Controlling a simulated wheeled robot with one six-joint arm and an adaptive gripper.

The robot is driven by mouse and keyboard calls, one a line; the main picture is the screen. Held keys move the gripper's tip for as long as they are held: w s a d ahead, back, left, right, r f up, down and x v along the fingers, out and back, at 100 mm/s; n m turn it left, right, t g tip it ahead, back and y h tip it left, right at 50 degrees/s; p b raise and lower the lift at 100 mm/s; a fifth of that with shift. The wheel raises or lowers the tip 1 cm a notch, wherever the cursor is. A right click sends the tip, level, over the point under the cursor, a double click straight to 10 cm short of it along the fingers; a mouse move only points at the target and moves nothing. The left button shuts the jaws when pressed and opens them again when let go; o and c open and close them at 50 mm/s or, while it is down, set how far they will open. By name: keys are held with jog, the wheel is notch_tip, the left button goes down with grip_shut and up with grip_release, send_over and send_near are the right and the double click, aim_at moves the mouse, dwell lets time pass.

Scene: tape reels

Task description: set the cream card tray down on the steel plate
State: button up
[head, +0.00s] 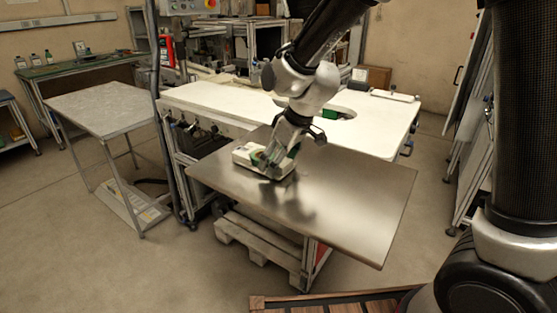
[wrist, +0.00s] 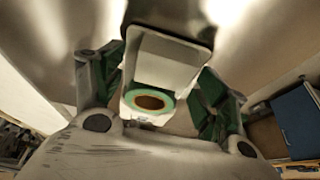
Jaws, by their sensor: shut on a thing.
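The cream card tray (head: 246,152) is in my gripper (head: 270,163) at the far left part of the steel plate (head: 350,202). It looks level and is at or just above the plate's surface; I cannot tell whether it touches. In the wrist view the tray (wrist: 170,62) lies between the two green-padded fingers of my gripper (wrist: 160,75). A green ring with a tan inner band and dark centre (wrist: 151,102) shows at the tray's near end. My fingers hide part of the tray in the head view.
A long white worktable (head: 215,100) stands behind the plate, with a green item (head: 330,114) in its opening. A grey side table (head: 100,108) stands to the left. A wooden pallet (head: 255,240) is under the plate. The plate's front and right are bare.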

jog(key=o, duration=1.1)
jog(key=shift+f, duration=0.15)
jog(key=v, duration=1.2)
jog(key=s+d+r+m, duration=0.3)
jog(key=d, duration=0.9)
jog(key=s+d+m+h, duration=0.1)
jog(key=s+d+m, duration=0.1)
jog(key=s+d, duration=0.3)
jog(key=s+d+m+t+h, duration=0.1)
jog(key=s+d+m, duration=0.2)
jog(key=s+d, duration=0.2)
jog(key=s+d+m+h, duration=0.1)
jog(key=s+d+m, duration=0.1)
jog(key=s+d, duration=0.3)
jog(key=shift+s+d+r+h, duration=0.1)
jog(key=shift+s+d+h, duration=0.25)
jog(key=shift+d, duration=0.55)
